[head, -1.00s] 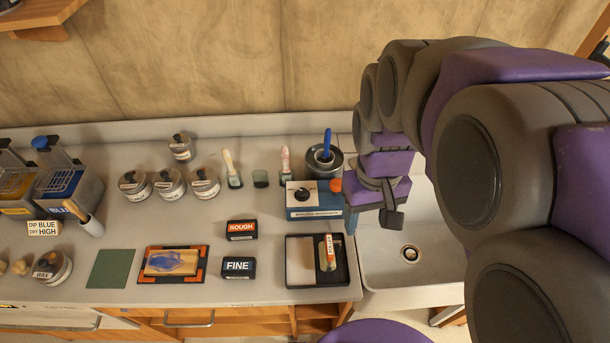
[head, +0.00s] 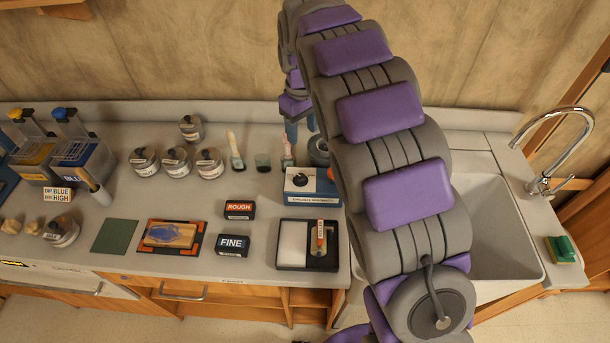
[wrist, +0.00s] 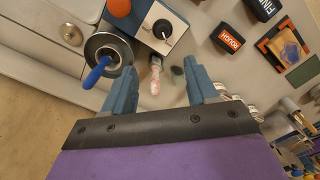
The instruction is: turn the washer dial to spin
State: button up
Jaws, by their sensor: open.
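The washer (head: 313,195) is a box with a blue front and a white top, on the counter left of the sink. Its black dial (head: 300,179) sits on the white top, with an orange button beside it. In the wrist view the dial (wrist: 162,29) is at the top middle, with a pale pointer mark; the printed positions are too small to read. My gripper (wrist: 160,80) is open and empty, its two blue fingers apart, with the dial beyond the fingertips. In the head view my gripper (head: 301,128) hangs behind the washer, partly hidden by my arm.
A metal cup (wrist: 104,50) with a blue-handled brush stands close beside the washer. A pale-handled brush (wrist: 155,75) shows between my fingers, further down. Several lidded jars (head: 177,163) stand left. A black tray (head: 307,263) lies in front. The sink (head: 500,245) is right.

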aim_at(300, 176)
jog(key=f+b, duration=0.1)
jog(key=f, duration=0.5)
jog(key=f+b, duration=0.1)
jog(key=f, duration=0.5)
jog(key=a+f+b, duration=0.1)
jog(key=f, duration=0.4)
jog(key=shift+f, duration=0.4)
jog(key=shift+d, duration=0.1)
jog(key=shift+r, duration=0.1)
jog(key=c, duration=1)
